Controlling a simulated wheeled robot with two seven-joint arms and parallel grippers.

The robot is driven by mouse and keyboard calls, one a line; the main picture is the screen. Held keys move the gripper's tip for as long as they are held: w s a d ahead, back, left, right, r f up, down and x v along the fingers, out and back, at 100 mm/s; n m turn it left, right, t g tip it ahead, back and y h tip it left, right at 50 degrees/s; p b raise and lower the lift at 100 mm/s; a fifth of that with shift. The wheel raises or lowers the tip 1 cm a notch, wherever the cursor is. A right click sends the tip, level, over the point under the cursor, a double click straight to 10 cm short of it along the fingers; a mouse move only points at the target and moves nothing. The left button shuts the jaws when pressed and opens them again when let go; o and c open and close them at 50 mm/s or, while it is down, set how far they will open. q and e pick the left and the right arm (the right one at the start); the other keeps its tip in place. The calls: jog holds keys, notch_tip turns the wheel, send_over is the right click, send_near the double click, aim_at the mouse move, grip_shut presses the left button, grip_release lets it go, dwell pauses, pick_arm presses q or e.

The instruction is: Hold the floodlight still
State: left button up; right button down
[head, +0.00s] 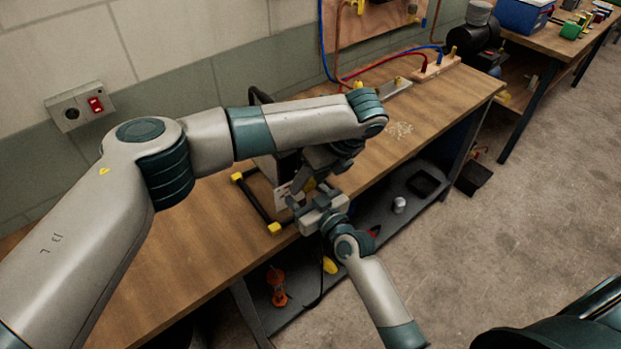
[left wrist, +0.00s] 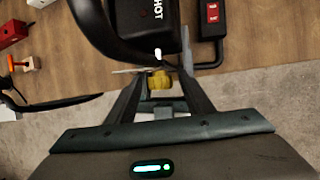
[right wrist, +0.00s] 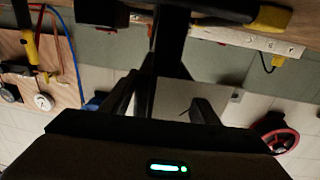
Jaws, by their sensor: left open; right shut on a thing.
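The floodlight stands on the bench, with its black tube stand (head: 254,203) and yellow feet showing in the head view. My left arm hides much of its body. In the left wrist view its black housing (left wrist: 140,36) carries the word HOT, with a black handle curving beside it. My left gripper (head: 310,182) is open, with a yellow knob (left wrist: 159,80) between or just beyond its fingers; contact cannot be told. My right gripper (head: 304,207) is shut on a dark bar (right wrist: 170,55), seemingly part of the floodlight's stand, at the bench's front edge.
The wooden bench (head: 185,240) has free room to the left. A wooden block with hoses (head: 436,67) and a metal plate lie farther back right. An orange item (head: 277,287) and a silver can (head: 399,204) sit on the lower shelf. A switch box (left wrist: 211,20) is near the floodlight.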

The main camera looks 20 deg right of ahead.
pick_arm(q)
jog(key=c, duration=1)
jog(key=shift+c, duration=0.2)
jog(key=shift+a+h, duration=0.15)
jog(key=shift+h, duration=0.25)
jog(key=h, duration=0.1)
jog(key=t+h, duration=0.1)
jog(key=h, duration=0.1)
jog(key=shift+s+a+n, duration=0.15)
jog(key=shift+a+n, duration=0.15)
jog(key=shift+n, duration=0.1)
jog(key=h, duration=0.2)
jog(key=t+h, duration=0.1)
jog(key=shift+s+a+f+n, duration=0.1)
jog(key=shift+a+f+n, duration=0.1)
jog(key=shift+a+n, duration=0.15)
jog(key=h, duration=0.1)
jog(key=n+t+h, duration=0.1)
jog(key=h, duration=0.3)
jog(key=shift+s+a+f+t, duration=0.1)
jog(key=shift+a+f+t, duration=0.15)
jog(key=shift+f+t, duration=0.15)
jog(key=shift+n+t+h, duration=0.55)
jog(key=shift+t+h, duration=0.15)
jog(key=shift+h, duration=0.7)
